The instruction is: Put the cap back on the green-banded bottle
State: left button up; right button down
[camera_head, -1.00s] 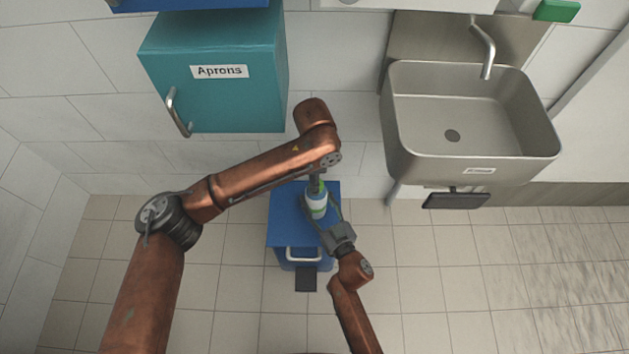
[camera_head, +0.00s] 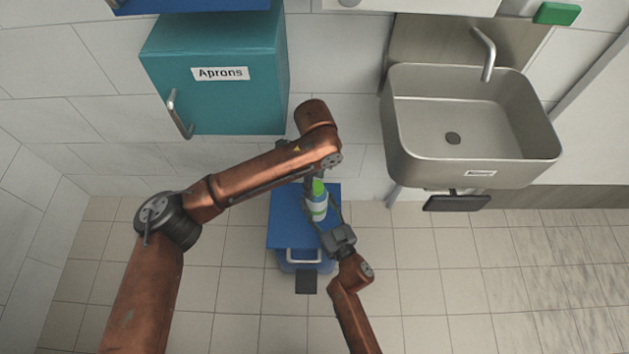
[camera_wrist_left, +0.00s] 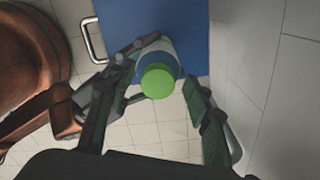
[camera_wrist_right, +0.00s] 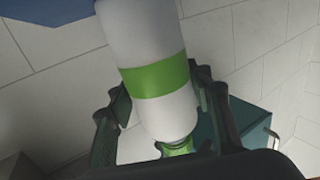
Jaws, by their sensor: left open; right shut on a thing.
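The green-banded bottle (camera_head: 319,209) is white and held over the blue bin by my right gripper (camera_head: 330,222), whose fingers are around its sides in the right wrist view. The green band (camera_wrist_right: 156,80) shows there. The green cap (camera_head: 318,187) sits at the bottle's mouth; it also shows as a round green top in the left wrist view (camera_wrist_left: 157,81) and at the neck in the right wrist view (camera_wrist_right: 178,149). Whether it is fully seated I cannot tell. My left gripper (camera_head: 309,188) is open and empty beside the cap, its fingers apart in the left wrist view.
The blue bin (camera_head: 284,228) with a handle and black pedal stands on the tiled floor beneath. A teal Aprons cabinet (camera_head: 225,105) is at the upper left. A steel sink (camera_head: 430,165) is at the right. The floor at the right is clear.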

pick_arm(q)
jog(key=shift+r, duration=2.25)
jog(key=n, duration=0.1)
jog(key=r+n, duration=0.1)
jog(key=n, duration=0.1)
jog(key=shift+d, duration=0.1)
jog(key=n, duration=0.3)
jog(key=shift+d+r+n, duration=0.15)
jog(key=shift+r+n, duration=0.25)
jog(key=n, duration=0.3)
jog(key=r+n, duration=0.1)
jog(key=n, duration=0.2)
jog(key=shift+s+d+r+n, duration=0.1)
jog(key=shift+s+r+n, duration=0.05)
jog(key=shift+n, duration=0.25)
